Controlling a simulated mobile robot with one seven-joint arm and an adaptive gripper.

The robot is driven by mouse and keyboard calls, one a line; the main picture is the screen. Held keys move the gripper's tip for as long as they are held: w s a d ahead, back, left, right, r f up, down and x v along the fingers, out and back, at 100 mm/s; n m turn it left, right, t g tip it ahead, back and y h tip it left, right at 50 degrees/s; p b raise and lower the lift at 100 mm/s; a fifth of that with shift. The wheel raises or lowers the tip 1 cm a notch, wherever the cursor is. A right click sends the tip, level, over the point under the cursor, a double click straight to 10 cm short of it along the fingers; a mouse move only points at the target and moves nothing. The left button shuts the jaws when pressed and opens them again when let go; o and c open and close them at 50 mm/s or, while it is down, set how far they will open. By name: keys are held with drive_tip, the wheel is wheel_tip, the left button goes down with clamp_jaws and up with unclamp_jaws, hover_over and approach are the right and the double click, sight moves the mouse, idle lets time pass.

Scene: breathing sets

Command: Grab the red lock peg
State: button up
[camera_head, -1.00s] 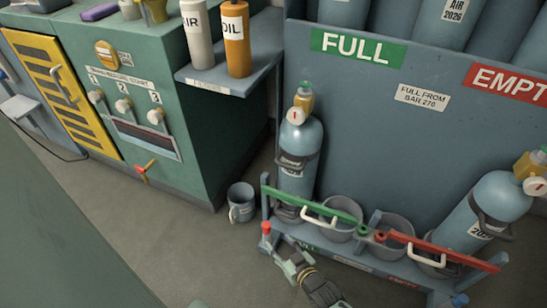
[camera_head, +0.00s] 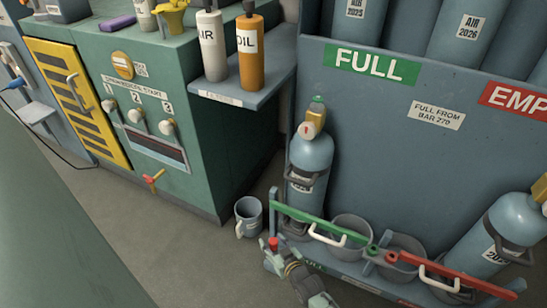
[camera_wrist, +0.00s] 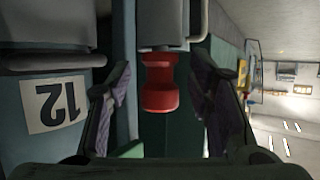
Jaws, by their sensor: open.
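The red lock peg (camera_head: 273,243) is at the left end of the bottle rack, by the end of the green bar (camera_head: 310,223). In the wrist view the peg (camera_wrist: 160,85) is a red, waisted knob below a grey metal fitting (camera_wrist: 163,22). My gripper (camera_head: 271,254) is at the peg in the head view. In the wrist view my gripper (camera_wrist: 162,100) is open, with one dark finger on each side of the peg and a visible gap on both sides. Contact is not visible.
A blue bottle (camera_head: 311,160) stands in the rack behind the green bar. A red bar (camera_head: 450,273) with a white handle closes the right side. A green cabinet (camera_head: 200,150) is further left.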

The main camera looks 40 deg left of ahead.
clamp_jaws()
idle(0.6)
